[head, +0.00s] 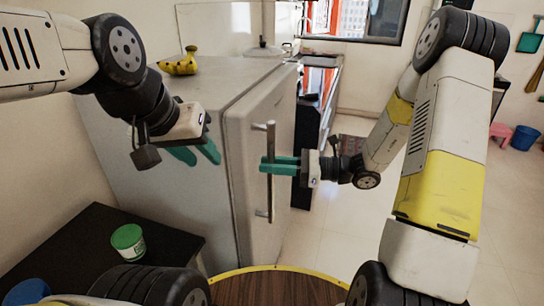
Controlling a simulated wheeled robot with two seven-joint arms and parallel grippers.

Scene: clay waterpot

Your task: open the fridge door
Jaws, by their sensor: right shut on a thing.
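The grey fridge (165,120) stands left of the middle in the head view. Its door (248,210) faces right and looks closed against the body. A vertical metal bar handle (270,205) is on the door. My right gripper (268,165) reaches in from the right, and its teal fingers are shut on the handle at about mid-height. My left gripper (196,157) hangs in front of the fridge's near side, away from the door handle. Its teal fingers are apart with nothing seen between them.
A dark table (80,237) with a green-lidded tub (128,241) is at the lower left. A counter (325,70) stands beyond the fridge. Tiled floor (325,215) is open right of the door, partly behind my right arm.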

